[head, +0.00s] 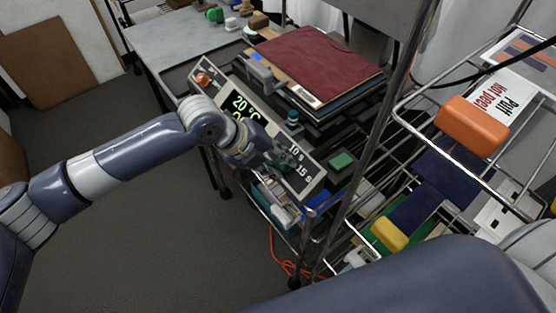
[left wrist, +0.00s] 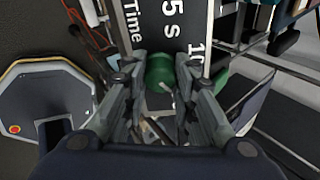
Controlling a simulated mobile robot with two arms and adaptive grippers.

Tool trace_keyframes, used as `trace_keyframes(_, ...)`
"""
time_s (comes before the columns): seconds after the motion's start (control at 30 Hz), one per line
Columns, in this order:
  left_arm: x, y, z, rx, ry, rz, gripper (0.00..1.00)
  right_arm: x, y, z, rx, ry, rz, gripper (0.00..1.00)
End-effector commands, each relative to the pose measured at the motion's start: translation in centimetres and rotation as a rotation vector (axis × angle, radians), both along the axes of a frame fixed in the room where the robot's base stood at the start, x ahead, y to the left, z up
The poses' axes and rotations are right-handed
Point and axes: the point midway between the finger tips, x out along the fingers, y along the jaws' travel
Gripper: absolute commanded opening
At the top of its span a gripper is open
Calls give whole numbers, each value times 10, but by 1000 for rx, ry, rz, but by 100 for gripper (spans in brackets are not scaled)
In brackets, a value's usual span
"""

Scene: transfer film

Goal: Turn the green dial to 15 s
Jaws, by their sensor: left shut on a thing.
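The green dial (left wrist: 160,68) sits on the slanted control panel (head: 312,187), near the printed marks 10 s and 15 s. In the left wrist view it lies between the fingertips of my left gripper (left wrist: 163,85). In the head view my left gripper (head: 280,162) reaches onto the lower right part of the panel and covers most of the dial. It is shut on the dial. Which mark the dial points to is hard to tell. My right gripper is out of view.
The panel also has an orange knob (head: 202,79) and a lit display (head: 240,104). Behind it lies a dark red platen (head: 318,62). A green button (head: 342,161) is right of the panel. A metal rack with an orange block (head: 472,126) stands at right. Floor at left is clear.

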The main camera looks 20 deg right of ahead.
Motion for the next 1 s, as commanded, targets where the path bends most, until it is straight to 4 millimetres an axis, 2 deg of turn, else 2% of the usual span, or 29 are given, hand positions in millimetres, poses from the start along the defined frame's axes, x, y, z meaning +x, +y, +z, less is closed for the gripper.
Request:
trace_keyframes(0.23, -1, 0, -1, 2, 2, -3, 2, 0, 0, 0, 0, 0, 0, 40)
trace_keyframes(0.27, -1, 0, -1, 2, 2, -3, 28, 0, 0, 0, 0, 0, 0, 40)
trace_keyframes(0.33, -1, 0, -1, 2, 2, -3, 44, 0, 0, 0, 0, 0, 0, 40)
trace_keyframes(0.37, -1, 0, -1, 1, 2, -1, 46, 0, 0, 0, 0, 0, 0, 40)
trace_keyframes(0.77, 0, 3, 4, 0, 0, 1, 46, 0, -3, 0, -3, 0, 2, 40)
trace_keyframes(1.0, -1, 28, 38, -1, -2, 1, 46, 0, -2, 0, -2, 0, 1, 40)
